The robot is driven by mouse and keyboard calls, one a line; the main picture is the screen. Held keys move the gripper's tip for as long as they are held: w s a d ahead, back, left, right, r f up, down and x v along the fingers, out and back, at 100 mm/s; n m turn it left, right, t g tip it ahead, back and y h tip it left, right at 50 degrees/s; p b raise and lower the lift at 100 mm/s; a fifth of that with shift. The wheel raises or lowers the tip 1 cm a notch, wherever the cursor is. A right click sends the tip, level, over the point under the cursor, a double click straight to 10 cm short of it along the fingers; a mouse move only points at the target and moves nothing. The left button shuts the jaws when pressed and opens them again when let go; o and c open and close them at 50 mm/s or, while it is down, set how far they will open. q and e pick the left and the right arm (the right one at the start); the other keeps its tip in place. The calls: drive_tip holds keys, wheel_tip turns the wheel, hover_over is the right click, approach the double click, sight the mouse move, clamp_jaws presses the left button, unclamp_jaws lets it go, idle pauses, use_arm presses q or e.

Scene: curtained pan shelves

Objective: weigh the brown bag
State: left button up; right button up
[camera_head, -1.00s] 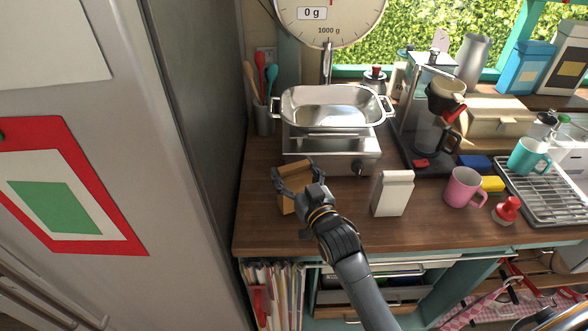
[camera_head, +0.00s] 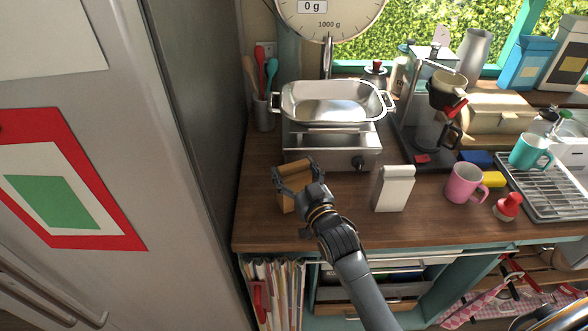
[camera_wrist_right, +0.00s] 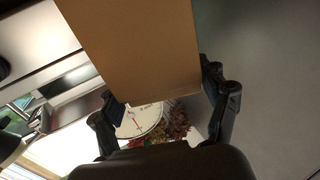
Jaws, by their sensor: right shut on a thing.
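The brown bag (camera_head: 292,200) stands upright at the left of the wooden counter, in front of the scale. My right gripper (camera_head: 297,175) is shut on it, with a finger on either side. In the right wrist view the bag (camera_wrist_right: 140,45) fills the top middle between the two fingers (camera_wrist_right: 160,95). The scale has a steel pan (camera_head: 335,112) on top and a round dial (camera_head: 330,18) behind it that reads 0 g. The pan looks empty. Part of the bag is hidden behind my gripper.
A white bag (camera_head: 394,188) stands to the right of my gripper. A pink mug (camera_head: 462,184), a coffee maker (camera_head: 437,120) and a red-topped shaker (camera_head: 507,207) are farther right. A utensil holder (camera_head: 264,115) stands left of the pan. The fridge (camera_head: 120,130) closes off the left side.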

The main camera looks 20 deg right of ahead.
drive_tip(key=shift+f, duration=0.25)
drive_tip(key=o, duration=1.9)
drive_tip(key=shift+c, duration=0.2)
drive_tip(key=shift+s+f, duration=0.1)
drive_tip(key=s+d, duration=0.1)
drive_tip(key=s, duration=1)
drive_tip(key=shift+s+d, duration=0.15)
drive_tip(key=shift+s, duration=0.25)
drive_tip(key=shift+c, duration=0.4)
clamp_jaws()
